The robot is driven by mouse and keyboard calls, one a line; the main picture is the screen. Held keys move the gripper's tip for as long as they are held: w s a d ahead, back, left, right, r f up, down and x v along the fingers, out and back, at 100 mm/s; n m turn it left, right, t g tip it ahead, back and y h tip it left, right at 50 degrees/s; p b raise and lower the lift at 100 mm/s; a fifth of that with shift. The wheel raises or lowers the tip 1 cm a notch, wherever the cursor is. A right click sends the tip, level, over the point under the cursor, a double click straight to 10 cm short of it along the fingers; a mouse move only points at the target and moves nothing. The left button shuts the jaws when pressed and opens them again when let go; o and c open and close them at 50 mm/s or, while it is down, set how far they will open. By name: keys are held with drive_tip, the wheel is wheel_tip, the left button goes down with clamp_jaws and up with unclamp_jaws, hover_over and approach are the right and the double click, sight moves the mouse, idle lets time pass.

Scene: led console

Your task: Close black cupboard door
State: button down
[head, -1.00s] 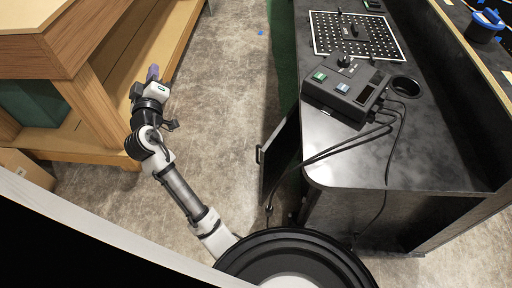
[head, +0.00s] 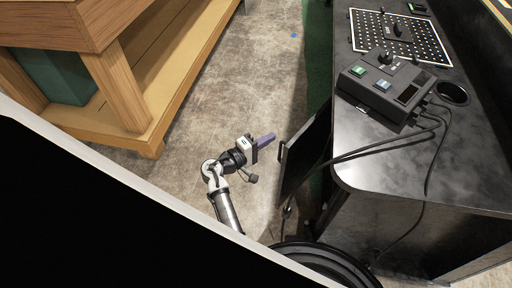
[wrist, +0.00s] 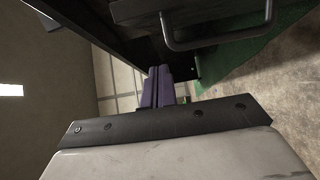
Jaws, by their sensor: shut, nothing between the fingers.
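The black cupboard door (head: 306,150) stands open, swung out from the side of the black console. Its handle (head: 282,153) is on the outer edge of the door. In the wrist view the door's handle (wrist: 218,42) shows as a dark bar at the top, with the dark door panel (wrist: 135,14) beside it. My gripper (head: 266,139) has purple fingers, shut and empty. It points right toward the door, just left of the handle, with a small gap in the head view. The purple fingers (wrist: 158,84) also show in the wrist view. I cannot tell whether they touch the door.
The black console top (head: 385,165) carries a control box (head: 385,95), a perforated board (head: 400,38) and loose cables that hang past the door. A wooden bench (head: 150,125) stands on the left. The floor between bench and console is clear.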

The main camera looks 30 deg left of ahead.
drive_tip(key=shift+w+d+p, duration=0.25)
drive_tip(key=shift+d+p, duration=0.2)
drive_tip(key=shift+d, duration=0.75)
drive_tip(key=shift+w+d+p, duration=0.25)
drive_tip(key=shift+d+p, duration=0.2)
drive_tip(key=shift+d, duration=0.75)
